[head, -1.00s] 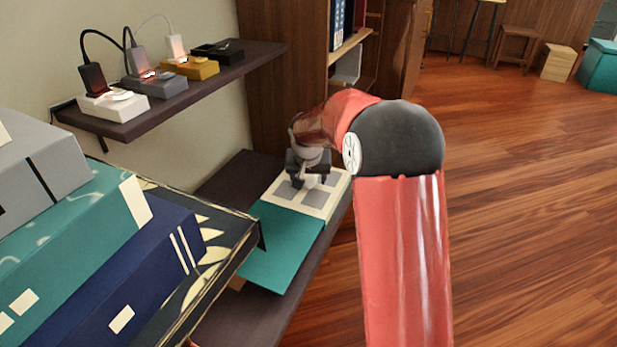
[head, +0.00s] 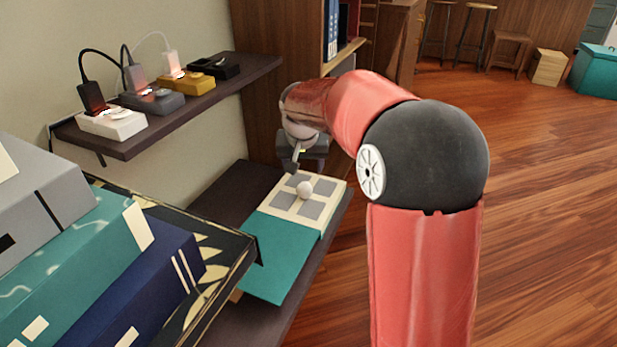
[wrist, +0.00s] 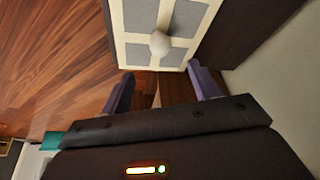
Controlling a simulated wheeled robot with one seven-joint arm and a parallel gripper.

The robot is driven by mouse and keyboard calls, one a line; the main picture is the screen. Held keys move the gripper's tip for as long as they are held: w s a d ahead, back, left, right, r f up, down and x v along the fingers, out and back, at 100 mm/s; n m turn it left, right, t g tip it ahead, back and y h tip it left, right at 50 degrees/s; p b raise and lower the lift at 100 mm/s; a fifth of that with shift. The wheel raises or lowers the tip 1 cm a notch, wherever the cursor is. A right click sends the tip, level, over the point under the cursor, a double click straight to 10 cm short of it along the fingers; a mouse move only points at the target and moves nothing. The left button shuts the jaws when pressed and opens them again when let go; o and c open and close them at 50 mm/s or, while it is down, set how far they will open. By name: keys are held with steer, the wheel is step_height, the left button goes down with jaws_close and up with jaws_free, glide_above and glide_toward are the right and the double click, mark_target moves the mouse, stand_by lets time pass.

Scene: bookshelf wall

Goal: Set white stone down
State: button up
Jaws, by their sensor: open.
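The white stone (head: 305,189) is a small round ball resting on the cream board with grey squares (head: 335,192). It sits near the middle of the board, where the cream lines cross. In the wrist view the white stone (wrist: 159,43) lies on the board (wrist: 121,40), beyond the fingertips. My gripper (head: 298,165) is open and empty, above and behind the stone, apart from it. In the wrist view both fingers of my gripper (wrist: 160,82) are spread with nothing between them.
A teal panel (head: 277,258) adjoins the board on the dark lower shelf (head: 225,200). Large boxes (head: 120,270) fill the left foreground. An upper shelf (head: 190,115) holds several small corded blocks. Open wooden floor (head: 545,200) lies to the right.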

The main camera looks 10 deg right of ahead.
steer(key=s+r+n, duration=0.1)
steer(key=s, duration=1.5)
steer(key=s+d+r+n+t+y, duration=0.1)
steer(key=s, duration=1.6)
steer(key=shift+s+d+r+n, duration=0.15)
steer(key=shift+d+r+n, duration=0.1)
steer(key=shift+n, duration=0.05)
steer(key=shift+r, duration=0.1)
